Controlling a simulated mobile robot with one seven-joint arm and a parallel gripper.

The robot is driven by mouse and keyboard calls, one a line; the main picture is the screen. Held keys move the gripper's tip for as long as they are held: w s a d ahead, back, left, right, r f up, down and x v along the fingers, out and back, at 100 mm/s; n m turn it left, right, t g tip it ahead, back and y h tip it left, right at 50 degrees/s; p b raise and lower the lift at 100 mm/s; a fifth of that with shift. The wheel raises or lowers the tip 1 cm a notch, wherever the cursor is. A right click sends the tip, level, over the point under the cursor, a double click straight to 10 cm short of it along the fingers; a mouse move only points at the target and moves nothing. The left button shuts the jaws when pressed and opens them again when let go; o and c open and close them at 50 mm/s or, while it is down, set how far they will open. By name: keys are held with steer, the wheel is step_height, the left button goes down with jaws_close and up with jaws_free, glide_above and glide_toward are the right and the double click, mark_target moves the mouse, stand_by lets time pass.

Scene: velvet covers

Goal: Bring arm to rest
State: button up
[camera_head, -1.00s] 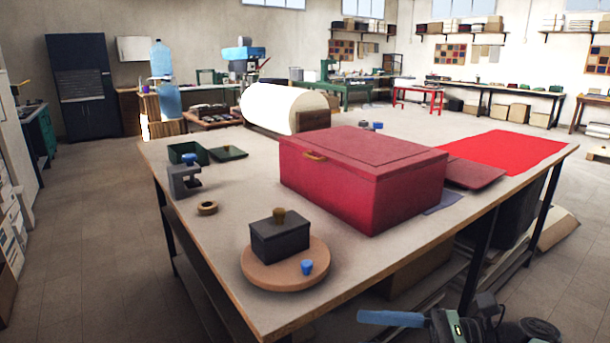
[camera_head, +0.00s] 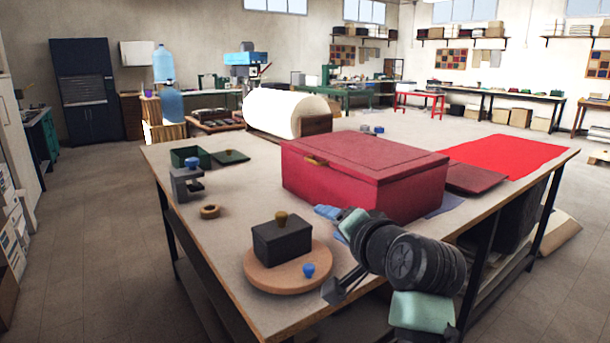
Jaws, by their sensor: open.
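My arm reaches in from the lower right, with black joints and pale green links. My gripper (camera_head: 328,212) appears to be the light blue tip at its far end, in front of the red box. I see nothing held in it. The gap between its fingers is too small to make out. A grey bracket-like part of my arm juts out to the left below it. The large red lidded box (camera_head: 365,175) stands closed on the workbench (camera_head: 225,240). I cannot tell whether the tip touches the box or is only in front of it.
On the bench, a dark lidded box (camera_head: 282,242) sits on a round wooden board (camera_head: 262,276) with a blue knob (camera_head: 309,270). A tape roll (camera_head: 210,211), a clamp-like tool (camera_head: 186,183) and a green tray (camera_head: 190,156) stand left. Red cloth (camera_head: 505,150) lies at right.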

steer(key=s+a+r+n+t+h, duration=0.1)
steer(key=s+a+r+n+t, duration=0.2)
steer(key=r, duration=0.4)
steer(key=s+r+n+t+h, duration=0.1)
steer(key=s+r+t, duration=0.2)
steer(key=s+r, duration=0.35)
steer(key=s+a+r+n+t+h+p, duration=0.1)
steer(key=s+a+r+n+t+h, duration=0.2)
steer(key=s+r+t, duration=0.95)
steer(key=s+r+g+p, duration=0.2)
steer(key=r+p, duration=0.6)
steer(key=r, duration=0.2)
steer(key=s+d+r+g+p, duration=0.1)
steer(key=s+r+g+p, duration=0.1)
steer(key=r+p, duration=0.7)
steer(key=shift+s+r+n+g, duration=0.3)
steer(key=shift+r+n+g, duration=0.15)
steer(key=shift+r, duration=0.25)
